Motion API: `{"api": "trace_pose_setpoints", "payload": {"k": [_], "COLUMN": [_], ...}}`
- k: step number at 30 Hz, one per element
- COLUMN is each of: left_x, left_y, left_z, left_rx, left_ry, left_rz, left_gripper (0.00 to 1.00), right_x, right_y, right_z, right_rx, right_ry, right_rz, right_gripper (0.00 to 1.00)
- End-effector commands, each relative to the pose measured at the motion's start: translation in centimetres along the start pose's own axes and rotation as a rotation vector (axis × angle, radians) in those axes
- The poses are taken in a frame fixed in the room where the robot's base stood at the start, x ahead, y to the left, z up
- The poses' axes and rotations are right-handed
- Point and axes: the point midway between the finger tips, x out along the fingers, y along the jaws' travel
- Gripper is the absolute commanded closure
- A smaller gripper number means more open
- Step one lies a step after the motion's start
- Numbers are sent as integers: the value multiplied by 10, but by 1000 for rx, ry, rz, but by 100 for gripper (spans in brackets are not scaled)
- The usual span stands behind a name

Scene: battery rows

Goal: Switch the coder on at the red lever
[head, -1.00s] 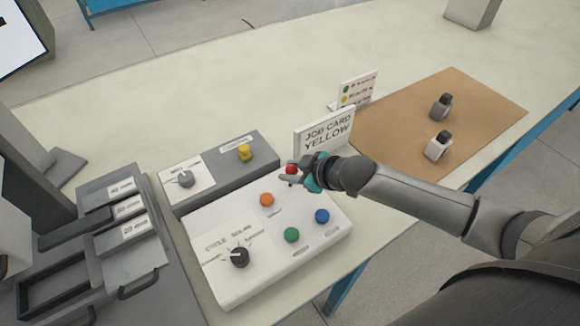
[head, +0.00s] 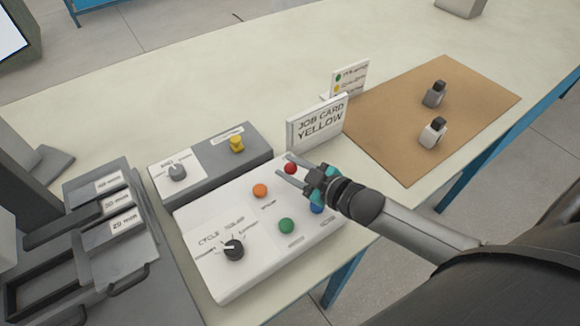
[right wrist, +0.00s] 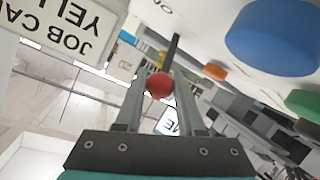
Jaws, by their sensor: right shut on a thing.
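The red lever's round knob (head: 291,169) stands at the far right corner of the white panel (head: 210,277), in front of the job card. It also shows in the right wrist view as a red ball (right wrist: 159,86) on a dark stem. My right gripper (head: 283,167) has its two fingers on either side of the knob. In the right wrist view the fingers (right wrist: 158,85) flank the ball closely, and the stem extends beyond it. The lever's label cannot be read. My left gripper is not in view.
The panel also bears an orange button (head: 260,190), a green button (head: 286,226), a partly hidden blue button (head: 317,209) and a black dial (head: 233,249). A grey box (head: 215,178) with a yellow knob (head: 237,144) lies behind. The card (head: 318,124) reads "JOB CARD YELLOW".

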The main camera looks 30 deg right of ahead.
Motion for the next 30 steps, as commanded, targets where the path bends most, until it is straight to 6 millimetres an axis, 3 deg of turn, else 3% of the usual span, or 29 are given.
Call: {"api": "trace_pose_setpoints", "payload": {"k": [4, 5, 12, 23, 30], "left_x": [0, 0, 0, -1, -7], "left_y": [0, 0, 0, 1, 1], "left_z": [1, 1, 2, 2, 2], "left_rx": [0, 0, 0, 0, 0], "left_ry": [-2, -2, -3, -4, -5], "left_rz": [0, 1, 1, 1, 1], "left_gripper": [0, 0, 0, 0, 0], "right_x": [0, 0, 0, -3, -28], "right_y": [0, 0, 0, 0, -1], "right_z": [-1, -1, -1, 0, 0], "right_rx": [-1, -1, -1, 0, 0], "right_ry": [3, 3, 2, -1, -2], "right_rz": [0, 0, -1, -2, -3], "right_gripper": [100, 61, 34, 32, 32]}}
